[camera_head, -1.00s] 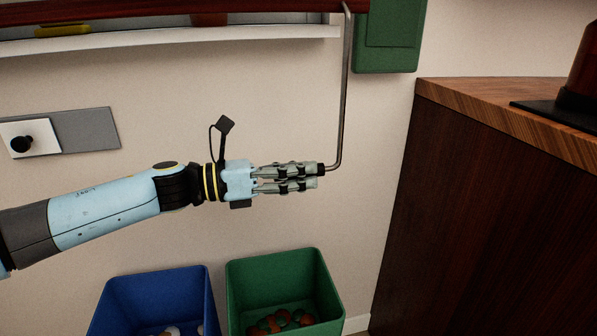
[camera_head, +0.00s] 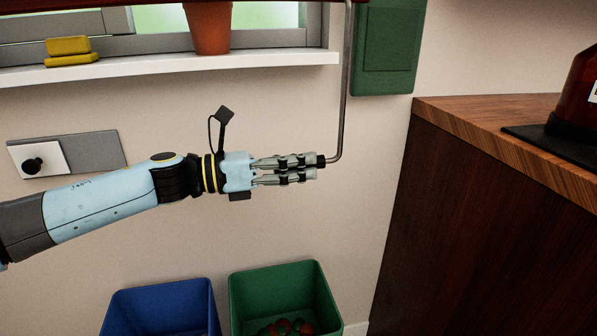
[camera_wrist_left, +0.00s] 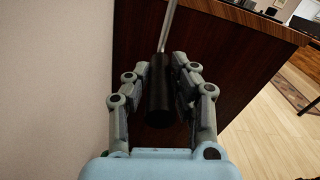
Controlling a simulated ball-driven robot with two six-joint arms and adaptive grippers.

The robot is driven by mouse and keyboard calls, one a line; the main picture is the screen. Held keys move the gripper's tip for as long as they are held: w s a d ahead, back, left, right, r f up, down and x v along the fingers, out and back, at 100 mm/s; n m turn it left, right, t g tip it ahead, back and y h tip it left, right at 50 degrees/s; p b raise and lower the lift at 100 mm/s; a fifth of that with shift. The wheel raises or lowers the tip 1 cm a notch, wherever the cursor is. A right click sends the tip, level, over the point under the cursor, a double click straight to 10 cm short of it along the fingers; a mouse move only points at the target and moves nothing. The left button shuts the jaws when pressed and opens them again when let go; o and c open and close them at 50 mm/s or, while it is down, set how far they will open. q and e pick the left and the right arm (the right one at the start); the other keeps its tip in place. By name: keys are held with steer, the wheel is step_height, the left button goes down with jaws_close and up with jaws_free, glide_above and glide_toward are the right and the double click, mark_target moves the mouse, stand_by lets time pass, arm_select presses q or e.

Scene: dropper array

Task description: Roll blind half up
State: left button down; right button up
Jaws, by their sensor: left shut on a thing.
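The blind (camera_head: 60,5) shows only as a dark red strip along the top edge of the head view, above the window opening; the rest of it is out of view. A grey metal crank rod (camera_head: 346,90) hangs down to the right of the window and bends left at its lower end into a black handle (camera_head: 321,161). My left gripper (camera_head: 312,167) is shut on this handle. In the left wrist view, the black handle (camera_wrist_left: 160,95) sits between the two fingers of my left gripper (camera_wrist_left: 161,75). My right gripper is not in view.
A green wall box (camera_head: 385,45) is right of the rod. A wooden cabinet (camera_head: 470,220) stands at right. Blue (camera_head: 165,305) and green (camera_head: 280,285) bins stand below the arm.

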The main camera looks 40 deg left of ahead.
arm_select(q)
step_height(320, 180, up, 40)
steer(key=p, duration=2.4)
steer(key=shift+f, duration=0.15)
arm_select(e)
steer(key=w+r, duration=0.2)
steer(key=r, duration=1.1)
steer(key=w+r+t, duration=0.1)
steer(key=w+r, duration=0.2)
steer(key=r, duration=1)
arm_select(q)
steer(key=c, duration=1.3)
jaws_free()
steer(key=shift+c, duration=0.2)
steer(key=shift+o, duration=1.1)
steer(key=shift+w+f, duration=0.1)
step_height(320, 180, up, 10)
steer(key=shift+s, duration=0.2)
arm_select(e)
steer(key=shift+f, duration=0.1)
